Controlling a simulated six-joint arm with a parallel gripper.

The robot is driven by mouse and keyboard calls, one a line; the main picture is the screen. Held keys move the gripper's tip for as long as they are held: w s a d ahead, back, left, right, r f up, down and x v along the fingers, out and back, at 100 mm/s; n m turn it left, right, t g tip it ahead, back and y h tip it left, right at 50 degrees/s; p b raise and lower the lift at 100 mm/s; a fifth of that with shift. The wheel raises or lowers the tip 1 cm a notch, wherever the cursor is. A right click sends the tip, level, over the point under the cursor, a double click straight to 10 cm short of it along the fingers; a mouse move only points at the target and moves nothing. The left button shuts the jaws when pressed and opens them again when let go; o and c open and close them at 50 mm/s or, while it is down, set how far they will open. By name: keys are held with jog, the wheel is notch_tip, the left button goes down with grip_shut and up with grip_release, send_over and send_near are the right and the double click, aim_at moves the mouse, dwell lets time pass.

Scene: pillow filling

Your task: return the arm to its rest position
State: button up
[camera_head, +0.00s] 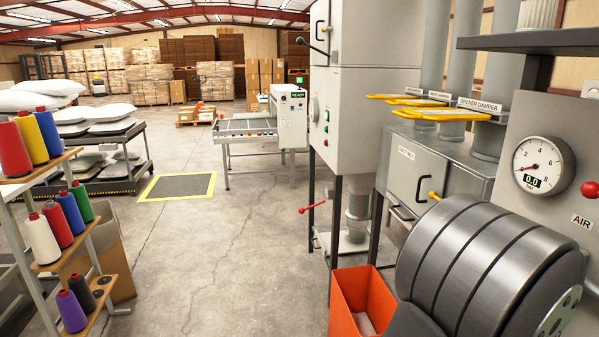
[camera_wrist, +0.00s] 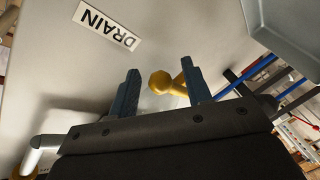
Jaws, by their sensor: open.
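My gripper (camera_wrist: 160,80) shows in the wrist view with its two dark blue fingers apart. A brass-yellow knob or handle end (camera_wrist: 160,83) shows in the gap between the fingers. I cannot tell whether it lies between the fingers or beyond them, and no finger visibly touches it. A white label reading DRAIN (camera_wrist: 108,26) is on the grey panel above and to the left of the fingers. I cannot make out my gripper in the head view.
In the head view, an air gauge (camera_head: 543,166) is on a grey panel at right. Yellow damper handles (camera_head: 440,113) stick out from the machine. An orange bin (camera_head: 352,302) stands below. Thread spools (camera_head: 42,240) stand on a rack at left. The middle floor (camera_head: 225,250) is clear.

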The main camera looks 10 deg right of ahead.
jog(key=s+a+f+m+h, duration=0.1)
jog(key=s+a+m, duration=0.35)
jog(key=a, duration=0.95)
jog(key=d+r+m+g+h, duration=0.2)
jog(key=d, duration=0.3)
jog(key=shift+d+h, duration=0.4)
dwell(1.4)
jog(key=shift+o, duration=0.2)
dwell(1.3)
